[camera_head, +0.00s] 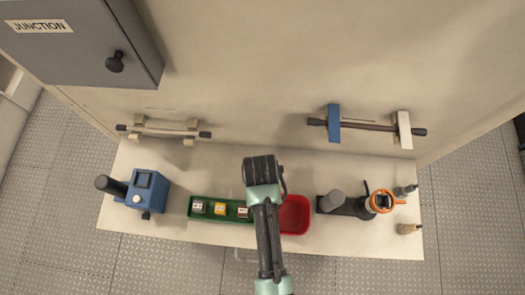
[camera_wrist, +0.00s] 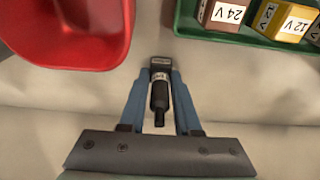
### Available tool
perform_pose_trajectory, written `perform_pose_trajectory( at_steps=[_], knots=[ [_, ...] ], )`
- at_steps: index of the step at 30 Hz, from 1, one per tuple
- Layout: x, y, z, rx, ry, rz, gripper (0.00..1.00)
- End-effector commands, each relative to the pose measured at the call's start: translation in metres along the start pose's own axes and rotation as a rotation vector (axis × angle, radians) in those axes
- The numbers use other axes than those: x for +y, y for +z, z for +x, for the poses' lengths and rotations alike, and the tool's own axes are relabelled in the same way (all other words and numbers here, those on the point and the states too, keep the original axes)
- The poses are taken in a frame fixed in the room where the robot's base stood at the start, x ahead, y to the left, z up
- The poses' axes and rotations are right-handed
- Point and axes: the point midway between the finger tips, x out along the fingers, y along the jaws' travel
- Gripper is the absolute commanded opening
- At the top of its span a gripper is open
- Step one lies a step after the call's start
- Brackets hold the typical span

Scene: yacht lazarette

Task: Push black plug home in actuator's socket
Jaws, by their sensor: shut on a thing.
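In the wrist view my gripper (camera_wrist: 160,70) has its two blue fingers closed on a black plug (camera_wrist: 159,95), a dark cylinder with a pale band and a narrow black tail. In the head view my wrist (camera_head: 264,172) hides the fingers and the plug, over the bench behind the bins. A dark device (camera_head: 345,205) with an orange ring stands at the right. I cannot tell which is the actuator, and no socket is clearly visible.
A green tray (camera_head: 180,207) of labelled blocks and a red bin (camera_head: 305,213) flank my arm. A grey junction box (camera_head: 75,50) is upper left.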

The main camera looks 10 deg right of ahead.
Motion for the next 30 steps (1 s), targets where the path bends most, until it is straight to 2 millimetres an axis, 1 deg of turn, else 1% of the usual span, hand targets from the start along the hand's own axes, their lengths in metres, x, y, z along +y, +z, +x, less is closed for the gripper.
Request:
perform_pose_trajectory(
  at_steps=[2, 3, 5, 6, 8, 16, 20, 23, 26, 30],
  knots=[
    [0.000, 0.000, 0.003, 0.000, 0.000, 0.000, 0.00],
    [0.000, 0.001, 0.004, -0.001, 0.000, 0.000, 0.33],
    [0.000, 0.001, 0.003, -0.001, 0.000, 0.000, 0.44],
    [0.000, 0.001, 0.003, -0.001, 0.000, 0.000, 0.51],
    [0.000, 0.001, 0.003, -0.001, 0.000, 0.000, 0.61],
    [0.000, 0.000, 0.002, -0.001, 0.000, 0.000, 0.61],
    [0.000, 0.000, -0.004, 0.000, 0.000, 0.000, 0.61],
    [0.000, -0.001, -0.016, 0.001, 0.000, 0.000, 0.61],
    [0.000, -0.001, -0.034, 0.003, -0.001, 0.000, 0.61],
    [0.000, -0.001, -0.064, 0.004, -0.001, 0.000, 0.61]
  ],
)
